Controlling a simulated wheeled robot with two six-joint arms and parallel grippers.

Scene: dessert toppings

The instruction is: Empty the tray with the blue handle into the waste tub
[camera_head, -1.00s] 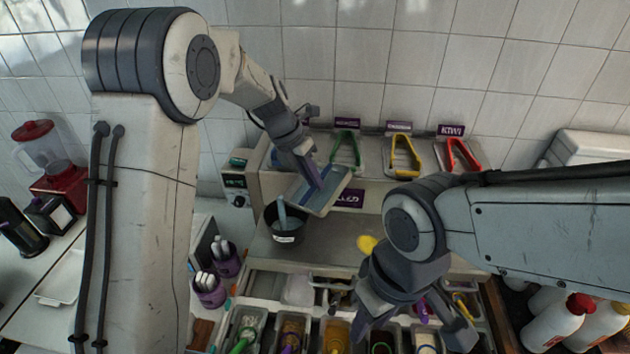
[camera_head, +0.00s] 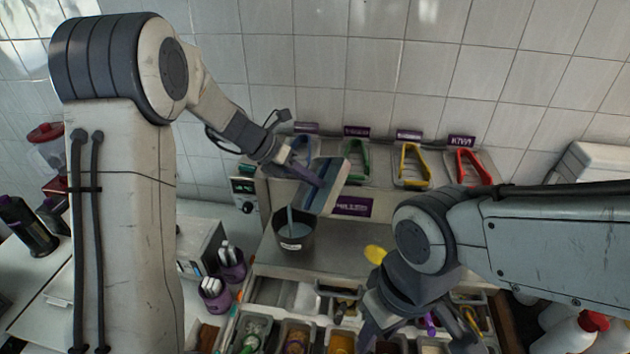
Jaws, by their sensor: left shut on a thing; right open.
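The tray with the blue handle (camera_head: 334,187) hangs tilted in the air, just above and right of the waste tub. The waste tub (camera_head: 295,243) is a dark round pot with a white label on the steel counter. A pale blue-grey stream or stick shows at its inside left, and grey-blue matter lies in it. I cannot tell whether the stream joins the tray. My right gripper (camera_head: 415,338) is open over the topping bins at the front, apart from the tub.
Trays with green (camera_head: 357,160), yellow (camera_head: 411,165) and red (camera_head: 468,167) handles stand on the back shelf. Purple cups of utensils (camera_head: 215,294) stand left of the counter. A yellow item (camera_head: 375,254) lies on the counter. Counter right of the tub is mostly clear.

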